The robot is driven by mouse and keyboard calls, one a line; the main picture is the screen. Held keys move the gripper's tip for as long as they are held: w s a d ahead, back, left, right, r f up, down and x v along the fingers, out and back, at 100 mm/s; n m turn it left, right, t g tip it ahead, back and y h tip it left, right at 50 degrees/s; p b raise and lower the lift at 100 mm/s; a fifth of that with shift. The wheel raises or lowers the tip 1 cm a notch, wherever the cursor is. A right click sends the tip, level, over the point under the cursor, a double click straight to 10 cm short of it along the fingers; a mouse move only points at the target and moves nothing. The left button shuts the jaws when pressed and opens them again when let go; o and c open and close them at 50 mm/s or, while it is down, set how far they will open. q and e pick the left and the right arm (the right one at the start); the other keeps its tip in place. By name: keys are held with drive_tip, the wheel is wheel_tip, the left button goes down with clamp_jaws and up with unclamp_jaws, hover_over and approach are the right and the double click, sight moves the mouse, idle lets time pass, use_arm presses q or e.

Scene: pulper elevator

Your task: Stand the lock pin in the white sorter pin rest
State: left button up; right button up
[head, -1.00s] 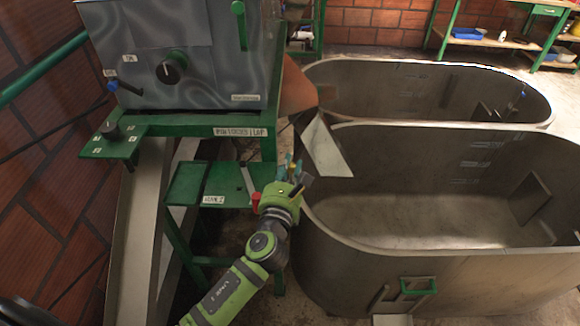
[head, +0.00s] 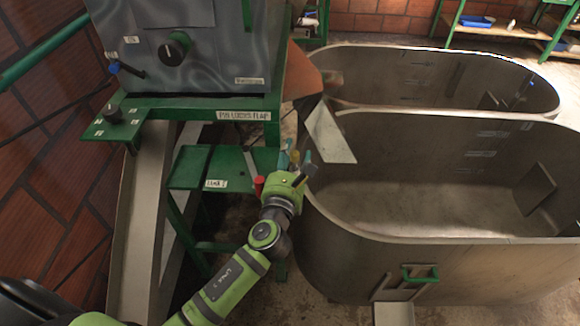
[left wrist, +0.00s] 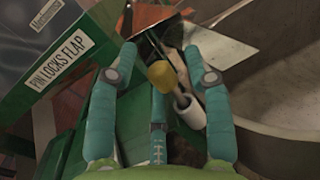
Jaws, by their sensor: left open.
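My left gripper (head: 294,160) has teal fingers and hangs beside the green stand, near the rim of the front metal tub. In the left wrist view its fingers (left wrist: 160,62) are spread open. A yellow knob (left wrist: 163,76) with a short dark shaft, apparently the lock pin, shows between them; it also shows in the head view (head: 294,157). Whether a finger touches it I cannot tell. The shaft runs to a white cylinder (left wrist: 190,112), perhaps the pin rest, partly hidden by the right finger. My right gripper is out of view.
A red piece (head: 259,185) is just left of my gripper. The green stand (head: 196,168) and the machine with the "PIN LOCKS FLAP" label (head: 243,115) are at left. A metal chute plate (head: 330,136) overhangs the front tub (head: 400,255). A second tub (head: 450,80) stands behind.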

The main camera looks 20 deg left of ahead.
use_arm(q)
drive_tip(key=s+d, duration=0.1)
drive_tip(key=s, duration=1)
drive_tip(key=shift+s+d, duration=0.2)
drive_tip(key=shift+s, duration=0.1)
